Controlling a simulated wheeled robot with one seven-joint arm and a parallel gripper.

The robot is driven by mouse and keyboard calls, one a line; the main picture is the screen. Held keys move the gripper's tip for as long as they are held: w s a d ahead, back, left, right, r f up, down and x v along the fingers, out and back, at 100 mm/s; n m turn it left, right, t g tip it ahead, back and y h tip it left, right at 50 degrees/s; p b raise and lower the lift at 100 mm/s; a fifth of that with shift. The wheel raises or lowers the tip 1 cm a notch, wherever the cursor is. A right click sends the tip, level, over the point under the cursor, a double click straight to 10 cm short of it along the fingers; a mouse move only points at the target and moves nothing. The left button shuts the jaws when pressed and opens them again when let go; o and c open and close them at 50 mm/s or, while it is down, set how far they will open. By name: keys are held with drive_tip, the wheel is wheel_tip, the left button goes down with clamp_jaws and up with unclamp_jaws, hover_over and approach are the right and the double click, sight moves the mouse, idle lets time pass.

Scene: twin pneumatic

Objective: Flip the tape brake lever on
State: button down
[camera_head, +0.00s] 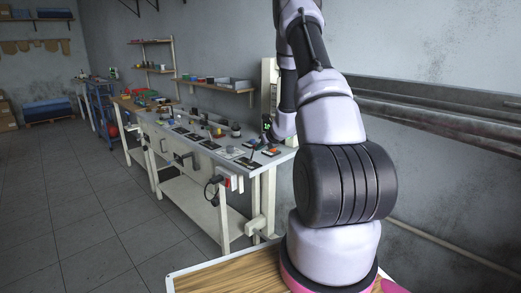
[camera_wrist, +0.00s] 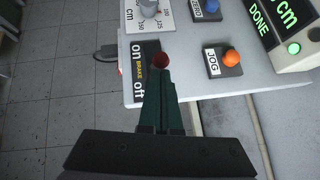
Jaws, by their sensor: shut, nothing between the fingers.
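The brake lever's dark plate (camera_wrist: 138,60) is at the bench edge in the wrist view, lettered "on", "BRAKE" and "off". A round dark red knob (camera_wrist: 161,60) shows at the plate's right side, just beyond my fingertips. My gripper (camera_wrist: 162,76) has its dark green fingers shut together with nothing between them. The fingers overlap the plate near the "off" end and hide part of it. I cannot tell whether the fingertips touch the knob, and the lever's shaft is hidden.
An orange JOG button (camera_wrist: 231,57) is right of the lever. A blue ZERO button (camera_wrist: 207,8), a grey dial (camera_wrist: 149,8) and a display box with a lit green DONE button (camera_wrist: 293,48) stand nearby. The long workbench (camera_head: 262,165) runs along the wall, with open floor at left.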

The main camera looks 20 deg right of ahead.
drive_tip(key=shift+w+a+r+g+h, duration=0.15)
drive_tip(key=shift+w+r+g, duration=0.15)
drive_tip(key=shift+w+g, duration=0.1)
drive_tip(key=shift+w+a+r+g+h, duration=0.1)
drive_tip(key=shift+w+r+g+h, duration=0.05)
drive_tip(key=shift+w+r+g, duration=0.2)
drive_tip(key=w+a, duration=0.2)
drive_tip(key=w, duration=0.5)
drive_tip(key=shift+a+r, duration=0.3)
drive_tip(key=shift+r, duration=0.1)
